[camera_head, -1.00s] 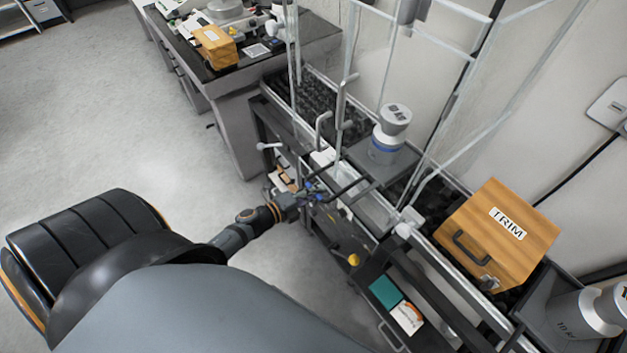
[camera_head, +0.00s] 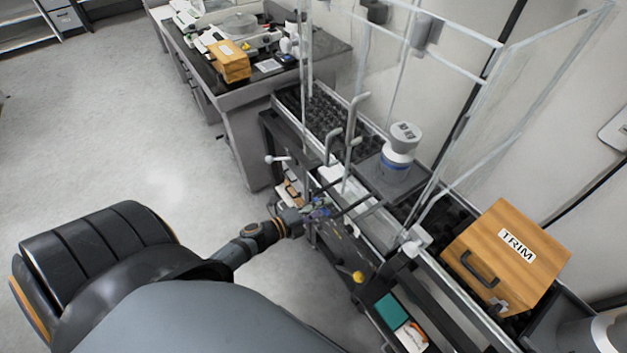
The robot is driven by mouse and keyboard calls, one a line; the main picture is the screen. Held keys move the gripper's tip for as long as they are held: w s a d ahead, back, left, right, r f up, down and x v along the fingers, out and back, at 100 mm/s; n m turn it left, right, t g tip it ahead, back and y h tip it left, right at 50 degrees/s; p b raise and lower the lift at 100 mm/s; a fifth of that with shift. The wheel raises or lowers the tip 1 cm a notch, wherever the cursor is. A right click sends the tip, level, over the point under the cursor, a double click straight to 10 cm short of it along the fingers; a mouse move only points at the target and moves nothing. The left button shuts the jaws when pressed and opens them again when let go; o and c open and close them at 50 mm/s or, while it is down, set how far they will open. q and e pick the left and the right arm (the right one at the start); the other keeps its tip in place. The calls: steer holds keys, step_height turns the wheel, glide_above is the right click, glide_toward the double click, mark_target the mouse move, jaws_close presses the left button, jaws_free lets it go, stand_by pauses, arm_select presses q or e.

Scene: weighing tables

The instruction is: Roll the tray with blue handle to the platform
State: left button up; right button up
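A dark grey tray (camera_head: 371,181) lies on the roller bed behind the glass panels. A grey weight with a blue band (camera_head: 398,150) stands upright on it. Dark bars reach from the tray's front side toward my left gripper (camera_head: 316,211), which is at the front edge of the bench. A small blue-purple part shows right at the fingers; it may be the blue handle. The fingers are small and overlap this part, so I cannot tell whether they are shut on it. I cannot make out the platform for certain. My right gripper is not in view.
A wooden box marked TRIM (camera_head: 507,257) sits on the bench at the right. Clear glass panels (camera_head: 465,110) stand around the bed. A teal card (camera_head: 391,310) lies on a lower shelf. Another bench (camera_head: 270,90) stands behind. The floor at left is clear.

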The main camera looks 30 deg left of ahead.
arm_select(q)
steer(key=v, duration=1.1)
steer(key=shift+s+a, duration=0.25)
steer(key=shift+s, duration=0.1)
steer(key=s+a+f+n+g+y, duration=0.2)
steer(key=a+f+n, duration=0.15)
steer(key=f, duration=0.35)
steer(key=s+a+f+n+g+y+p, duration=0.1)
steer(key=s+a+f+n+y, duration=0.2)
steer(key=f, duration=0.4)
steer(key=s+a+f+n+g+y, duration=0.2)
steer(key=a+f+n, duration=0.25)
steer(key=f, duration=0.25)
steer(key=s+d+f+n+g, duration=0.4)
steer(key=s+d+f+n, duration=0.1)
steer(key=s, duration=0.4)
steer(key=s+d+f+n+g+p, duration=0.1)
steer(key=s+d+f+n+g, duration=0.3)
steer(key=s+d+f+n, duration=0.2)
step_height(320, 180, down, 5)
steer(key=s, duration=0.2)
steer(key=shift+s+d+r, duration=0.2)
steer(key=shift+s+d, duration=0.15)
steer(key=shift+d, duration=0.05)
